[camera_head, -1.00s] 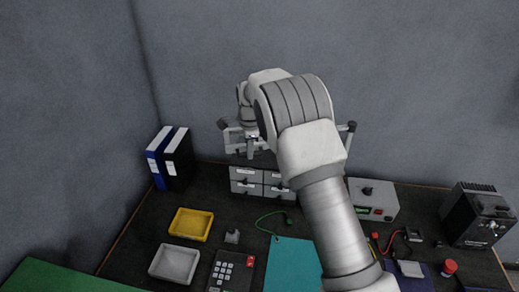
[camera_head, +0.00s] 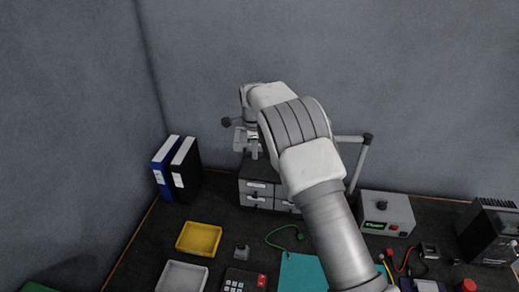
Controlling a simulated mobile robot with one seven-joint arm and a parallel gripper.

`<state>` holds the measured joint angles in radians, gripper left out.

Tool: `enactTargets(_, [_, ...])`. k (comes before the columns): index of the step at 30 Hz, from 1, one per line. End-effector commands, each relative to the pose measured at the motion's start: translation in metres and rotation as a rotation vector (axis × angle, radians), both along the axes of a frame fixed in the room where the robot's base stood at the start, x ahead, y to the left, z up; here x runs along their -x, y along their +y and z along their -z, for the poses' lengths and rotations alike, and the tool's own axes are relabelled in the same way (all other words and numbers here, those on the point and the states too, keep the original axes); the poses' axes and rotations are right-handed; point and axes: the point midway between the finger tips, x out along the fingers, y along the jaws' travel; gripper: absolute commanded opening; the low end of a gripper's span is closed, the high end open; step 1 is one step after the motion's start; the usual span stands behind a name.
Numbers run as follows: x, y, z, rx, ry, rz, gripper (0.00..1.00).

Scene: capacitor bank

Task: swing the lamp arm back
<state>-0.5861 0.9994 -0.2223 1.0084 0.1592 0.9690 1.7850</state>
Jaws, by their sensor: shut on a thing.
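The lamp arm (camera_head: 351,138) is a pale grey bar with a dark joint at its right end, on a slanted post (camera_head: 358,165) behind the bench items. Its middle is hidden behind my own arm. A dark knob (camera_head: 227,122) and pale parts show at its left end, above the drawer cabinet. My gripper (camera_head: 254,150) points down there, shut on the lamp arm; the exact contact is small and partly covered by my wrist.
The drawer cabinet (camera_head: 257,192) stands below my gripper. Two binders (camera_head: 175,168) stand at left, a yellow tray (camera_head: 199,238) in front. A grey meter box (camera_head: 386,213) and a black power unit (camera_head: 490,232) stand at right. The wall is close behind.

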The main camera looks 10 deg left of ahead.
Motion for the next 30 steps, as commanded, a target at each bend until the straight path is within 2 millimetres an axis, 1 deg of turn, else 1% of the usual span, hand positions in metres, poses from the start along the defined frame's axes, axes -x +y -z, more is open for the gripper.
enactTargets(1, [-0.0036,0.0012,-0.0027,-0.004,-0.013,0.003,0.00])
enactTargets(15, [-0.0056,0.0031,-0.0046,-0.007,-0.021,0.005,0.00])
enactTargets(16, [-0.0056,0.0031,-0.0047,-0.007,-0.021,0.005,0.20])
enactTargets(20, [-0.0050,0.0032,-0.0043,-0.007,-0.019,0.005,0.44])
enactTargets(21, [-0.0047,0.0032,-0.0041,-0.006,-0.018,0.005,0.45])
enactTargets(30, [-0.0030,0.0035,-0.0050,-0.006,-0.014,0.003,0.45])
